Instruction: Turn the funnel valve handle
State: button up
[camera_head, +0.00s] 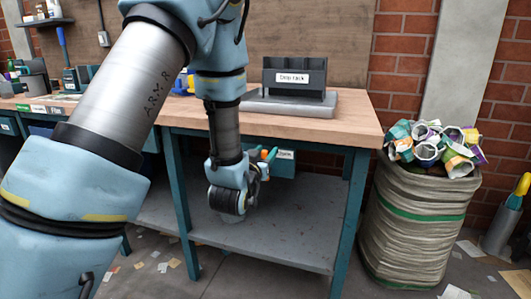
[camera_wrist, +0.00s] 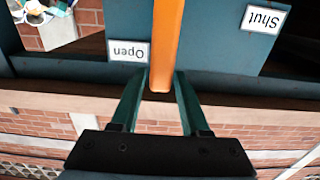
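The valve handle is an orange bar (camera_wrist: 167,45) in the wrist view, running down from the top edge to an end between my finger tips. It lies between an "Open" label (camera_wrist: 128,51) on the left and a "Shut" label (camera_wrist: 263,18) on the right, both upside down, on a dark teal panel (camera_wrist: 215,40). My gripper (camera_wrist: 162,78) has its two green fingers apart, one each side of the handle's end, with a slight gap seen. In the head view my gripper (camera_head: 264,162) is below the table top, by the orange handle (camera_head: 272,154). The funnel itself is not clearly seen.
The wooden table (camera_head: 345,118) carries a grey rack (camera_head: 294,74) labelled "Drip rack". A lower shelf (camera_head: 285,235) lies under my gripper. A sack of cartons (camera_head: 415,225) stands at the right. A brick wall (camera_head: 402,50) is behind.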

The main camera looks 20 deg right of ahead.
grip_shut()
dwell(1.1)
